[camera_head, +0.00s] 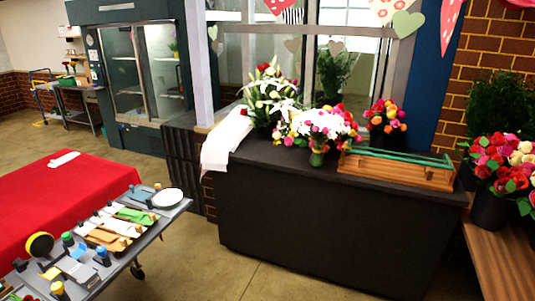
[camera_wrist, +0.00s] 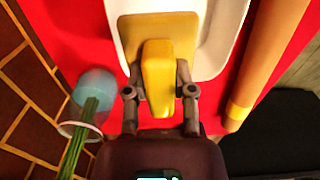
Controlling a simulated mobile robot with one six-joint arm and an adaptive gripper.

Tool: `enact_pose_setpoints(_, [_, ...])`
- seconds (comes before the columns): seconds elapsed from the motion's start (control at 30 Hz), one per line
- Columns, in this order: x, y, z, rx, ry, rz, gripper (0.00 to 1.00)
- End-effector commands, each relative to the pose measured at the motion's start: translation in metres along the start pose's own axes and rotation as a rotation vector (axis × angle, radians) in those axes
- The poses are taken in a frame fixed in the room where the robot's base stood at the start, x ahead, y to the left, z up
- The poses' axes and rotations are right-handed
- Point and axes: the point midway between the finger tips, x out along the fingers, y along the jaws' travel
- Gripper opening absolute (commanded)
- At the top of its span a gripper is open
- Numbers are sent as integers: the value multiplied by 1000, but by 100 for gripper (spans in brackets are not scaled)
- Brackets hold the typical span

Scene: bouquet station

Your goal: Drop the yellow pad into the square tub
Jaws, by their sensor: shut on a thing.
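In the wrist view my gripper (camera_wrist: 160,91) is shut on the yellow pad (camera_wrist: 159,70), with a finger on each side of its narrow raised part. A wider flat yellow part shows behind it. The pad overlaps a white, round-cornered container (camera_wrist: 128,35), which looks like the square tub, on red cloth. I cannot tell whether the pad touches its bottom or hangs above it. In the head view my gripper does not show, and I cannot make out the tub there.
A tan roll-like bar (camera_wrist: 268,60) lies right of the white container. A pale blue cup (camera_wrist: 95,88) and a clear vessel with a green stem (camera_wrist: 80,130) are at left. In the head view, a grey cart (camera_head: 145,240) with several tools stands by the red-covered table (camera_head: 60,190).

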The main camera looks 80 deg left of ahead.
Motion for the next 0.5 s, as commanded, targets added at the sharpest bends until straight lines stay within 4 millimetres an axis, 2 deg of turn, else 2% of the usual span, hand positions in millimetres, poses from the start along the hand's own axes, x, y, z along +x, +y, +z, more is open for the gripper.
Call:
enact_pose_setpoints(0.03, [8,0,0,0,0,0,0])
enact_pose_setpoints(0.2, [22,0,0,0,0,0,0])
enact_pose_setpoints(0.5, [41,0,-1,-1,0,0,0])
